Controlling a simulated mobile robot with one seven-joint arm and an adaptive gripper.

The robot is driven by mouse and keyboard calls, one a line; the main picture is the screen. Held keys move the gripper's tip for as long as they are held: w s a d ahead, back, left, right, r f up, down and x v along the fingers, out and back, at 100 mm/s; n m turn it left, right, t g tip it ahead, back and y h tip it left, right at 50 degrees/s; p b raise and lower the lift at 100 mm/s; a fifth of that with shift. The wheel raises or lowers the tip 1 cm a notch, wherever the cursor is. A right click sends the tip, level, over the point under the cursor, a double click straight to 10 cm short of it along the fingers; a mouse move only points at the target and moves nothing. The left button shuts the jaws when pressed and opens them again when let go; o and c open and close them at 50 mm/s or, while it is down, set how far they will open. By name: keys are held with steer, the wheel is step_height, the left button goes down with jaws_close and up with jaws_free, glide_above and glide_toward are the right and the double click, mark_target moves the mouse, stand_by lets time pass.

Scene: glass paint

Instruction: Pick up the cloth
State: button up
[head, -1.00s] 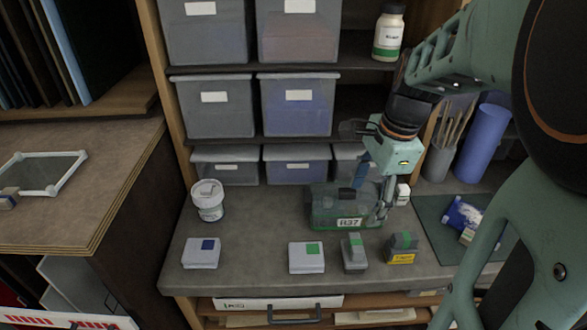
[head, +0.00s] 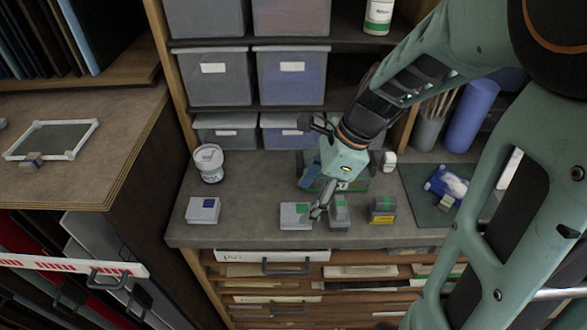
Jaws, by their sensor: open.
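A crumpled blue and white thing (head: 446,183) lies on the dark green mat (head: 416,190) at the right of the counter. It may be the cloth, but I cannot tell for certain. My gripper (head: 313,200) is open and points down over the middle of the counter, well left of the crumpled thing. One fingertip shows close to the gap between a white box with a green label (head: 293,214) and a grey block with a green top (head: 339,214). I cannot tell whether it touches either. No cloth shows between the fingers.
A clear green-tinted case (head: 358,184) stands behind my gripper, partly hidden. A white tub (head: 209,163), a box with a blue label (head: 203,210) and a yellow-labelled block (head: 382,210) stand on the counter. A blue roll (head: 471,115) and a brush holder (head: 428,132) stand behind the mat.

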mark_target(296, 212)
steer(key=x, duration=0.5)
steer(key=shift+c, duration=0.2)
steer(key=shift+r, duration=0.1)
steer(key=c, duration=1.2)
